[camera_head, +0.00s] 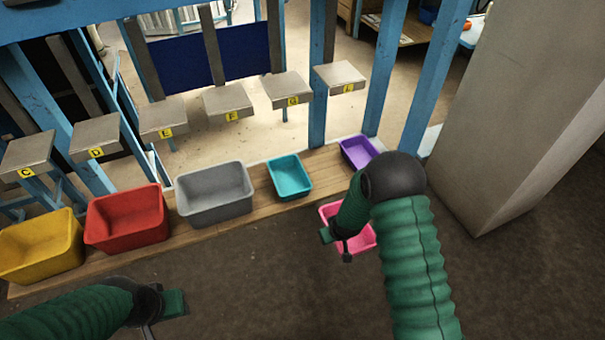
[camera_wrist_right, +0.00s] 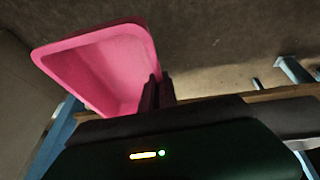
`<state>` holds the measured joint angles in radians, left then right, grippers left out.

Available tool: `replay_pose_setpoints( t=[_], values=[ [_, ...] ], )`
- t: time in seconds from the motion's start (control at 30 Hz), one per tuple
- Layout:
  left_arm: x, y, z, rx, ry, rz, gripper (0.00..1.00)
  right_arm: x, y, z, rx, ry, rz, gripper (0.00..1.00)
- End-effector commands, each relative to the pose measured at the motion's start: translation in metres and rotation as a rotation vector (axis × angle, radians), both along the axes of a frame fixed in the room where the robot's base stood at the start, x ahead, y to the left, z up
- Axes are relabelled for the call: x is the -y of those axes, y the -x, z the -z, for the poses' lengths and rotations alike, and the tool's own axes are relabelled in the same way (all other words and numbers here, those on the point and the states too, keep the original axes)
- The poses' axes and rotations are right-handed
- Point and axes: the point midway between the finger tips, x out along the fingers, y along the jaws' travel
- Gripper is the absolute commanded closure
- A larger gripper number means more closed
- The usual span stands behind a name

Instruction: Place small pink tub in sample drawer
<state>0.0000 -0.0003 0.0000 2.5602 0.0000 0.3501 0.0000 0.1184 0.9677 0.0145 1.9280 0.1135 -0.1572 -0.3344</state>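The small pink tub (camera_head: 364,240) is in front of the wooden plank, over the dark floor, partly hidden behind my right arm. In the right wrist view, the empty pink tub (camera_wrist_right: 108,65) is at the upper left. My right gripper (camera_wrist_right: 158,92) has its dark fingers close together on the tub's rim and appears to hold it. In the head view, my right gripper (camera_head: 346,250) is at the tub's left side. My left gripper (camera_head: 170,305) is low at the left, away from the tubs; its fingers are unclear. I cannot identify a sample drawer.
Yellow (camera_head: 42,250), red (camera_head: 127,222), grey (camera_head: 214,198), teal (camera_head: 289,180) and purple (camera_head: 359,150) tubs line the wooden plank (camera_head: 245,213). Lettered grey platforms (camera_head: 227,100) and blue posts (camera_head: 430,85) stand behind. A large pale pillar (camera_head: 520,100) is at right. The front floor is clear.

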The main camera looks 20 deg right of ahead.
Motion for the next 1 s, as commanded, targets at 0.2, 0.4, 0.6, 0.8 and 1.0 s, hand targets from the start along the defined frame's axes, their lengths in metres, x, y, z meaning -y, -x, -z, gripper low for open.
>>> replay_pose_setpoints(
  t=[0.2,0.4,0.6,0.8,1.0],
  values=[
    [0.000,0.000,0.000,0.000,0.000,0.000,0.64,-0.009,-0.005,-0.048,0.011,0.002,-0.002,1.00],
    [0.000,0.000,0.000,0.000,0.000,0.000,0.64,-0.032,0.004,-0.134,0.011,-0.001,0.043,1.00],
    [0.000,0.000,0.000,0.000,0.000,0.000,0.64,-0.050,0.022,-0.185,0.005,-0.001,0.098,1.00],
    [0.000,0.000,-0.034,0.000,0.000,0.000,0.64,-0.053,0.035,-0.235,-0.004,-0.006,0.130,1.00],
    [0.000,0.000,-0.083,0.000,0.000,0.000,0.64,-0.053,0.043,-0.285,-0.009,-0.011,0.131,1.00]
  ],
)
